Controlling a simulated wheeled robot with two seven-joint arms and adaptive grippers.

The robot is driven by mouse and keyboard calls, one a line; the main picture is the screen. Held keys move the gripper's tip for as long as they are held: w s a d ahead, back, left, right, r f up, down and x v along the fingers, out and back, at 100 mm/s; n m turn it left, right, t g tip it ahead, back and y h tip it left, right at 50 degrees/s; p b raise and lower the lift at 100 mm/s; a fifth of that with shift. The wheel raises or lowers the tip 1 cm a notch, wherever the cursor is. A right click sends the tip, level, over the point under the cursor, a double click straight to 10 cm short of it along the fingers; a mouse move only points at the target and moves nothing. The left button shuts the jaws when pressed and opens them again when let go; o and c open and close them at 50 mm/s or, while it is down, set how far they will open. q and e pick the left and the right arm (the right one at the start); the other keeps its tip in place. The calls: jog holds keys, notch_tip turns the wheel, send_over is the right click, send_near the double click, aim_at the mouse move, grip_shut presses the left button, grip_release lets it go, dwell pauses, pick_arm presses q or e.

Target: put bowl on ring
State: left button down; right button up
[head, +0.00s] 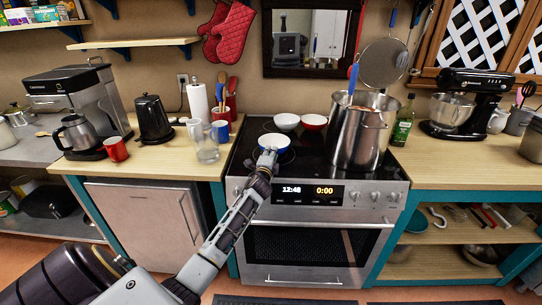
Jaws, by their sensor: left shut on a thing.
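A blue bowl with a white inside (275,140) is at the front left of the black glass cooktop (250,160). My left gripper (267,156) reaches up to its near rim and is shut on it. I cannot tell whether the bowl touches the glass or hangs just above it. The cooking ring under it is hidden or too dark to make out. A white bowl (286,121) and a red bowl (314,122) stand behind it at the back of the cooktop. My right gripper is not in view.
A large steel pot (358,140) fills the cooktop's right side, with another pot behind it. A green bottle (403,125) stands right of the pots.

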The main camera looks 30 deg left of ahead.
pick_arm(q)
jog(key=c, duration=1.3)
grip_release()
jog(key=shift+r, duration=0.1)
jog(key=shift+s+d, duration=0.2)
jog(key=shift+s, duration=0.2)
jog(key=shift+v, duration=5.55)
